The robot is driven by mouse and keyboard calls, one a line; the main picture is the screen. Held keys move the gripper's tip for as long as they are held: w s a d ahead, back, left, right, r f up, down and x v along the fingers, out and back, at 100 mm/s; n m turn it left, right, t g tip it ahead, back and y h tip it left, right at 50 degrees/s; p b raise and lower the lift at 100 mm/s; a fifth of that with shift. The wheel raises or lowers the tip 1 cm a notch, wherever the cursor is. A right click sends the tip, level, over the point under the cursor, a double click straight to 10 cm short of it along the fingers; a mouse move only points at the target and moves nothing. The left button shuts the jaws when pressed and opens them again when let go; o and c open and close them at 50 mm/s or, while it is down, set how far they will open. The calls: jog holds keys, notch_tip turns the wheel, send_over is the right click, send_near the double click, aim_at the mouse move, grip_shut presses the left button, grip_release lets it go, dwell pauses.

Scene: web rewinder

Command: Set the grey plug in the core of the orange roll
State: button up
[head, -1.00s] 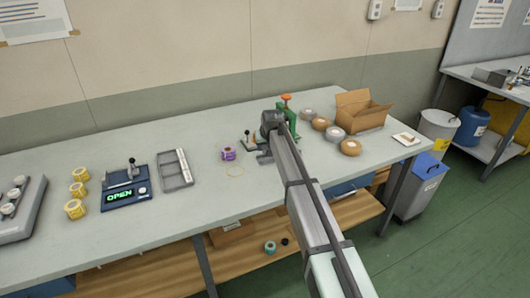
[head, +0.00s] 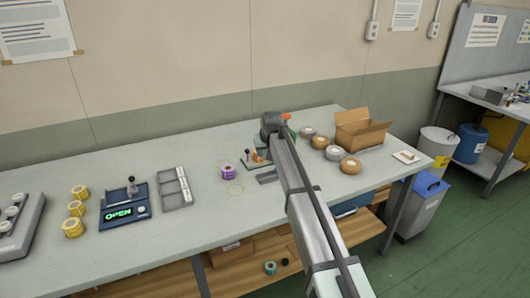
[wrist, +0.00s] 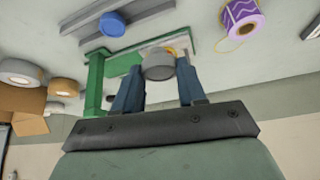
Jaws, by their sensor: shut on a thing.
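My gripper (wrist: 157,90) is shut on the grey plug (wrist: 158,65), a short grey cylinder between the blue fingertips in the wrist view. A little orange (wrist: 171,50) shows just past the plug's edge. It is probably part of the orange roll, mostly hidden by the plug. In the head view a small orange patch (head: 258,155) shows by the green stand, beside my arm. The plug is hidden in the head view. I cannot tell the gap between plug and roll, or see the roll's core.
A green stand (wrist: 96,80) rises close to my gripper in the wrist view. A purple roll (head: 228,172) lies to the left on the table. Grey and brown rolls (head: 350,165) and an open cardboard box (head: 362,134) stand to the right.

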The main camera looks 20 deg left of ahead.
jog(key=w+a, duration=0.2)
jog(key=w, duration=0.2)
jog(key=w+a+r, duration=0.1)
jog(key=w+a, duration=0.1)
jog(key=w, duration=0.2)
jog(key=w+a, duration=0.3)
jog(key=w, duration=0.1)
jog(key=shift+r, duration=0.2)
jog(key=shift+f, duration=2)
jog(key=shift+f, duration=1.2)
dwell(0.4)
jog(key=o, duration=1.4)
jog(key=shift+a, duration=0.1)
jog(key=shift+c, duration=0.2)
notch_tip(320, 180, up, 8)
jog(key=shift+f, duration=0.25)
dwell(0.3)
dwell(0.4)
